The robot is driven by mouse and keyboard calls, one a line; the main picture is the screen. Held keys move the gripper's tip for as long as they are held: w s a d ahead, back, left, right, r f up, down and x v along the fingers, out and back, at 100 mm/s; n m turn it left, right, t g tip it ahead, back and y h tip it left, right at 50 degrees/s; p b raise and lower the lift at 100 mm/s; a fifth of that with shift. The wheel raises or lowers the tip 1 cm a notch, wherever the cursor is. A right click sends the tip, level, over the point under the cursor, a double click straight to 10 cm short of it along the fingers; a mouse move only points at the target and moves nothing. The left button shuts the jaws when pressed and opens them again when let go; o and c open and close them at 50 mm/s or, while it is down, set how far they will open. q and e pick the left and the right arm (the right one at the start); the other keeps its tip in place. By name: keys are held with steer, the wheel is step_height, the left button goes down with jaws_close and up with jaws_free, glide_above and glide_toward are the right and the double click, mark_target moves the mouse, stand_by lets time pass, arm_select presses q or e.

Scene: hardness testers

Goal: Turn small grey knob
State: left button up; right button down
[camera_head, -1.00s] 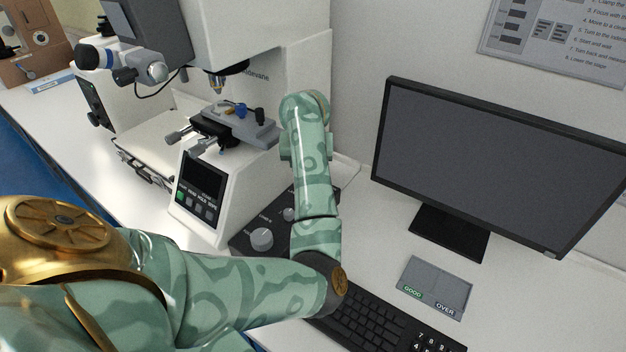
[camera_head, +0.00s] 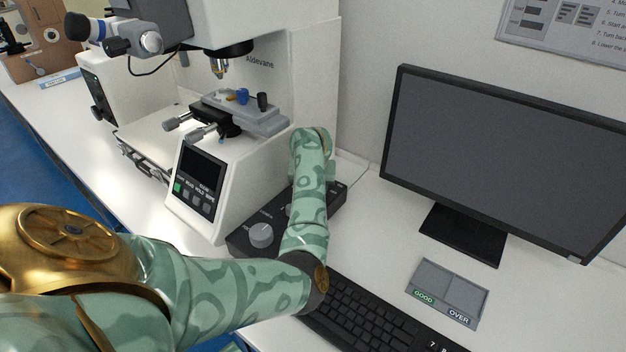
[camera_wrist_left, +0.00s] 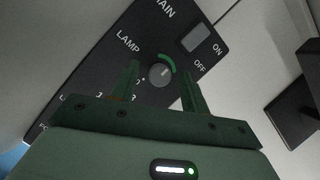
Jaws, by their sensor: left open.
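The small grey knob (camera_wrist_left: 160,74) is on the black control box (camera_wrist_left: 110,65), by the word LAMP and a green arc, in the left wrist view. My left gripper (camera_wrist_left: 160,69) is open, with one finger on each side of the knob in the picture. I cannot tell whether the fingers touch it. In the head view my left forearm covers much of the control box (camera_head: 240,243), and the gripper is hidden behind the arm. My right gripper is not in view.
A larger grey knob (camera_head: 261,235) is on the same box. The tester (camera_head: 205,190) stands behind it. A keyboard (camera_head: 350,310), a monitor (camera_head: 490,150) and a grey GOOD/OVER tray (camera_head: 432,281) are to the right. An ON/OFF switch (camera_wrist_left: 197,38) is beside the small knob.

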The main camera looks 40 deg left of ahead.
arm_select(q)
steer(key=shift+c, duration=0.4)
steer(key=c, duration=0.9)
